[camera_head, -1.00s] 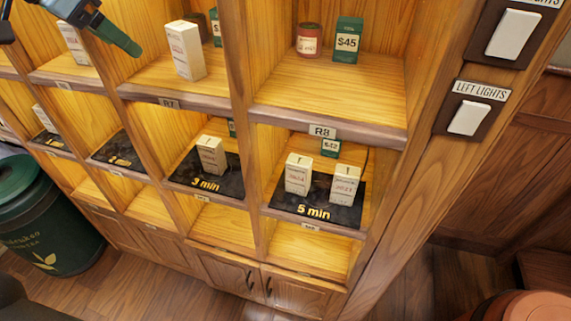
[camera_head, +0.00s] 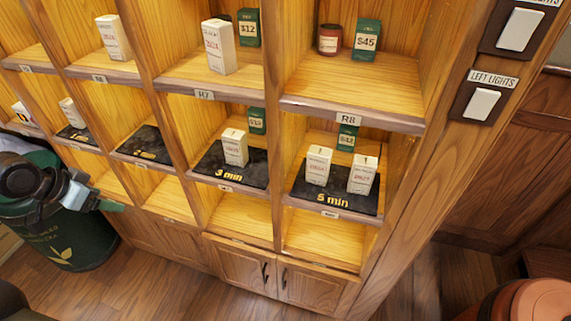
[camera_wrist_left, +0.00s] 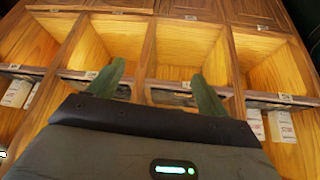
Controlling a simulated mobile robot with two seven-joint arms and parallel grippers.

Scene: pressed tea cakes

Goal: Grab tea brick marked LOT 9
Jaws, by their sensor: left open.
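No tea brick with a legible LOT 9 mark shows. White boxed packets with small red print stand in the cubbies: one on the R7 shelf (camera_head: 219,47), one on the 3 min mat (camera_head: 235,149), two on the 5 min mat, left (camera_head: 318,166) and right (camera_head: 362,175). Their lot print is too small to read. My left gripper (camera_head: 108,205) is at the lower left, in front of the lower cubbies and away from these packets. In the left wrist view its two green fingers (camera_wrist_left: 155,88) are spread apart with nothing between them. My right gripper is out of view.
Wooden dividers and shelf edges (camera_head: 352,112) frame each cubby. A red tin (camera_head: 329,39) and a green $45 card (camera_head: 367,40) stand on the R8 shelf. A dark green bin (camera_head: 70,235) is at the left. Several bottom cubbies (camera_head: 325,240) are empty.

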